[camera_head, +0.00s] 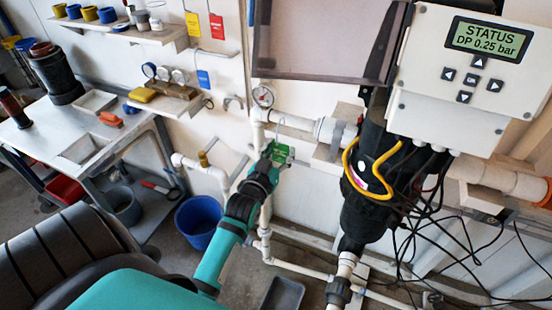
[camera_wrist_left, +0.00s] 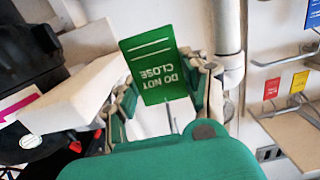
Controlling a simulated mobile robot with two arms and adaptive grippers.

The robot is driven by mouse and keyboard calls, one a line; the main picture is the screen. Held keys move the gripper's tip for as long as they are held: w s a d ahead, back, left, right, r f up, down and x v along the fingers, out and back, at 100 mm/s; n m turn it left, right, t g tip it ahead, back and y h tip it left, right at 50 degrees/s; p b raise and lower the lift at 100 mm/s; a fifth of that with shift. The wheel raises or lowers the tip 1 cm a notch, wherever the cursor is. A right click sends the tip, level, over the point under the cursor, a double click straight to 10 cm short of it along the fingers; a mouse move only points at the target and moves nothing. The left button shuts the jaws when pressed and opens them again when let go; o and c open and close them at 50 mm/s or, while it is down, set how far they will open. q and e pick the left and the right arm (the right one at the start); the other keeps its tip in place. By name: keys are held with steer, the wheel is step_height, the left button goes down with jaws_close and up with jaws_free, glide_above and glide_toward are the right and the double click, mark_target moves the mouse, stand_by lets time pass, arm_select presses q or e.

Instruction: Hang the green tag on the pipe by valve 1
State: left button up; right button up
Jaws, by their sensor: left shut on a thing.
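The green tag (camera_head: 281,152) is at the tip of my left gripper (camera_head: 272,164), in front of the white pipes at the middle of the head view. In the left wrist view the tag (camera_wrist_left: 158,62) reads "DO NOT CLOSE" upside down. It stands out beyond the fingers of the left gripper (camera_wrist_left: 165,95), which is shut on it; the exact grip point is partly hidden. A white vertical pipe (camera_wrist_left: 228,35) runs just to the right of the tag there. I cannot tell which valve is valve 1. My right gripper is not in view.
A pressure gauge (camera_head: 263,96) sits on the pipework above the tag. A black housing (camera_head: 375,190) with loose cables stands to the right, below the status box (camera_head: 470,75). Yellow, red and blue tags hang on the left wall. A blue bucket (camera_head: 199,222) stands on the floor.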

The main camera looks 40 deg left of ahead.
arm_select(q)
steer(key=shift+b+x, duration=0.55)
steer(key=shift+x, duration=0.9)
steer(key=w+f+b, duration=0.1)
steer(key=w+b, duration=0.1)
steer(key=w+a+f+b, duration=0.1)
steer(key=w+b, duration=0.1)
steer(key=shift+f, duration=0.35)
steer(key=o, duration=1)
